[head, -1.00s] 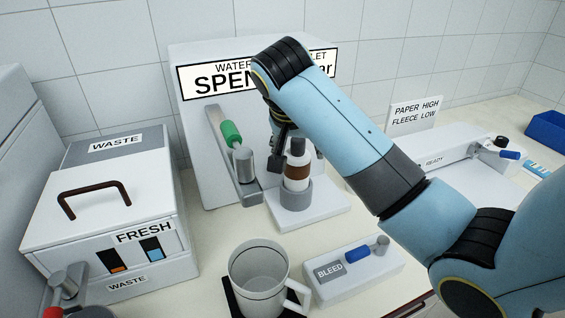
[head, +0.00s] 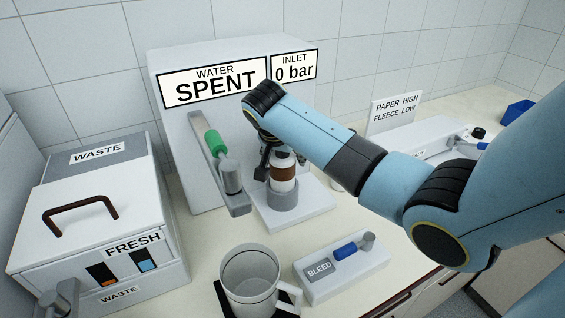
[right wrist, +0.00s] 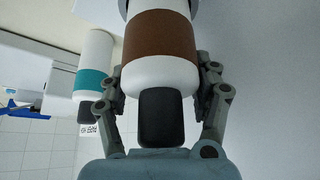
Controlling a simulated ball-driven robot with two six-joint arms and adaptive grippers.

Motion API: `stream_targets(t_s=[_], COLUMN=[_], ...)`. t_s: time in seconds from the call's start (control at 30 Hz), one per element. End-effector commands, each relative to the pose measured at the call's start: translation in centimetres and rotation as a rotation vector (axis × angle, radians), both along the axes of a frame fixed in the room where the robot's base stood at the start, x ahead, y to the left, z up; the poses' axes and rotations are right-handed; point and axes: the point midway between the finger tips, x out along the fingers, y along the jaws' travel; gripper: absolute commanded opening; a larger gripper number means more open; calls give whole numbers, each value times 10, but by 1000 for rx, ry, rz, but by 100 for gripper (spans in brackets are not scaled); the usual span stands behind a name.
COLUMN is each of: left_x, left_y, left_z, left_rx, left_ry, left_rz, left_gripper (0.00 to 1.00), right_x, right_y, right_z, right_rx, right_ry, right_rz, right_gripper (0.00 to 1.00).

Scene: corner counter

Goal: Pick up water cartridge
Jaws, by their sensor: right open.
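A white cartridge with a brown band (head: 284,172) stands upright in a grey round holder (head: 284,198) in front of the water unit. My right gripper (head: 272,158) is at the cartridge's upper part, open. In the right wrist view, the brown-banded cartridge (right wrist: 162,40) lies between the two fingers of my right gripper (right wrist: 162,80), its dark end towards the palm. A second white cartridge with a teal band (right wrist: 92,78) is beyond the left finger in that view. My left gripper is not in view.
The water unit (head: 185,135) reads SPENT and 0 bar. Its green-handled lever (head: 214,143) is left of the holder. A mug (head: 250,280) and a BLEED block (head: 343,268) stand in front. A FRESH/WASTE box (head: 90,220) is at left.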

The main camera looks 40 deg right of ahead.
Motion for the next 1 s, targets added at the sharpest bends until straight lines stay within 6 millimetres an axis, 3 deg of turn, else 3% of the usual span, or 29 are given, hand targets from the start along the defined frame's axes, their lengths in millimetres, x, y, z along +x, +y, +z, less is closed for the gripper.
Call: stream_targets(t_s=[0.2,0.7,1.0], left_x=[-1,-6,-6], left_y=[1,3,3], left_z=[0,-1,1], left_rx=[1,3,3], left_ry=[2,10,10], left_rz=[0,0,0], left_gripper=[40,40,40], right_x=[0,0,1], right_y=[0,0,0], right_z=[0,0,1], right_rx=[0,0,-1], right_ry=[-1,0,-1], right_rz=[0,1,1], right_gripper=[63,0,0])
